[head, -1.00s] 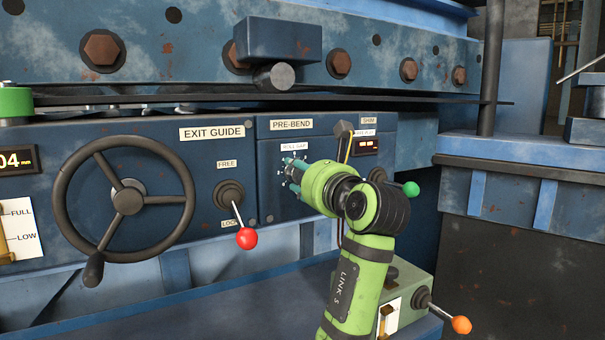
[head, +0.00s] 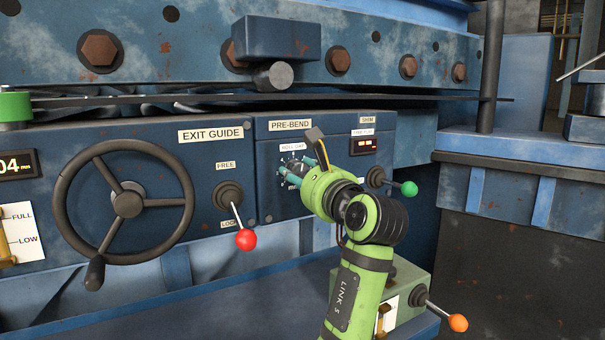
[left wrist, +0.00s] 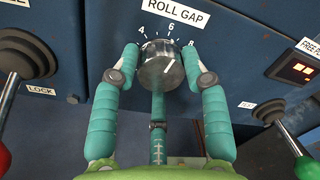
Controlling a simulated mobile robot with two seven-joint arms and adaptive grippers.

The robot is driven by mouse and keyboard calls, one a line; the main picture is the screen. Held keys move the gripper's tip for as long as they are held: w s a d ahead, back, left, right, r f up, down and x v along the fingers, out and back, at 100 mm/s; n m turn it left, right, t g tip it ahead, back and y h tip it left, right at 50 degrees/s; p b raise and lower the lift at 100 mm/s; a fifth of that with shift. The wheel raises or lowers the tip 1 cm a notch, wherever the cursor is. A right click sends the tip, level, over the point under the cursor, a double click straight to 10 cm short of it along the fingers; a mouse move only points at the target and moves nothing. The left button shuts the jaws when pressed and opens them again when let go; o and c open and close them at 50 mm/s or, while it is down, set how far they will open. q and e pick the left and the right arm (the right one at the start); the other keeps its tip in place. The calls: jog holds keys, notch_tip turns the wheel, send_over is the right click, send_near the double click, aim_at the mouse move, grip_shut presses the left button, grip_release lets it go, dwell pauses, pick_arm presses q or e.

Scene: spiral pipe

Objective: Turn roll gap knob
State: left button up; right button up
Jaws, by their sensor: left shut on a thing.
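The roll gap knob (left wrist: 163,68) is a round silver knob with a white pointer line, under the ROLL GAP label (left wrist: 175,12) in the left wrist view. The dial figures 4, 6 and 8 show around it. The pointer line slants up to the right. My left gripper (left wrist: 160,62) has teal fingers closed around the knob, one on each side and one below. In the head view my left gripper (head: 300,172) is at the PRE-BEND panel and mostly hides the knob. My right gripper is in neither view.
Right of the knob are a small lit display (head: 363,146) and a green-ball lever (head: 409,188). To the left are a red-ball lever (head: 246,239) and a black handwheel (head: 127,203). An orange-ball lever (head: 457,323) stands low at right.

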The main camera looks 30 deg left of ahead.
pick_arm(q)
jog(key=shift+s+r+n, duration=0.1)
jog(key=shift+r+n, duration=0.25)
jog(key=shift+n, duration=0.65)
jog(key=o, duration=1.2)
jog(key=shift+a, duration=0.1)
jog(key=shift+c, duration=0.2)
jog(key=shift+s+f, duration=0.1)
jog(key=shift+s, duration=0.05)
jog(key=shift+d+f, duration=0.15)
jog(key=shift+d, duration=0.2)
jog(key=v, duration=1.1)
jog(key=shift+s, duration=0.2)
jog(key=shift+d, duration=0.1)
